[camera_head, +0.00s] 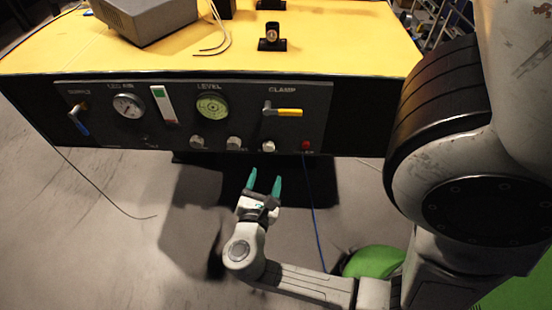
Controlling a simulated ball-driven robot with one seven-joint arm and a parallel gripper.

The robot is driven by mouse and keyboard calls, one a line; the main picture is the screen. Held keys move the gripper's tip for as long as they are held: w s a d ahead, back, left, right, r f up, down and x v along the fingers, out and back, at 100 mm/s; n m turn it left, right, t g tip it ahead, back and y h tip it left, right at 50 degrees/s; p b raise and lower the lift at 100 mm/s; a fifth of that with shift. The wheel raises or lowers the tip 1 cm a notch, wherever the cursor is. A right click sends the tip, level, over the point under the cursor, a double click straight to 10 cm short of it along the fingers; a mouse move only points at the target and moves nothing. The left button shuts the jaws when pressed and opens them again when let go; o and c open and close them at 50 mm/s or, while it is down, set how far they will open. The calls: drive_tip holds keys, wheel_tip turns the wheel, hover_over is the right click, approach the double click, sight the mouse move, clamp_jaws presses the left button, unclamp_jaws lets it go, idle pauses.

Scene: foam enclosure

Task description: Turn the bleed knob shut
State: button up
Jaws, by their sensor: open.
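The black control panel (180,130) fills the front of the yellow-topped bench. Three small pale knobs sit low on it: a left knob (197,141), a middle knob (234,143) and a right knob (268,146). The small labels by them are too blurred to tell which is the bleed knob or how far any is turned. My gripper (264,180) has teal fingers and is open and empty. It appears just below the right knob, pointing up toward the panel, apart from the knobs.
The panel also carries a blue-handled supply lever (79,121), a gauge (128,105), a green level dial (212,105), a yellow clamp lever (284,111) and a red button (306,145). A blue cable (315,215) hangs right of my gripper. A grey box (147,18) stands on top.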

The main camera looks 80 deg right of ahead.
sight(268, 150)
drive_tip(key=d+n, duration=0.1)
drive_tip(key=d, duration=0.2)
drive_tip(key=d+h, duration=0.1)
drive_tip(key=d, duration=0.2)
drive_tip(key=d+n+t+b, duration=0.1)
drive_tip(key=d, duration=0.3)
drive_tip(key=shift+w+d+f+n, duration=0.1)
drive_tip(key=shift+w+f+n, duration=0.05)
drive_tip(key=shift+w+n, duration=0.2)
drive_tip(key=c, duration=1)
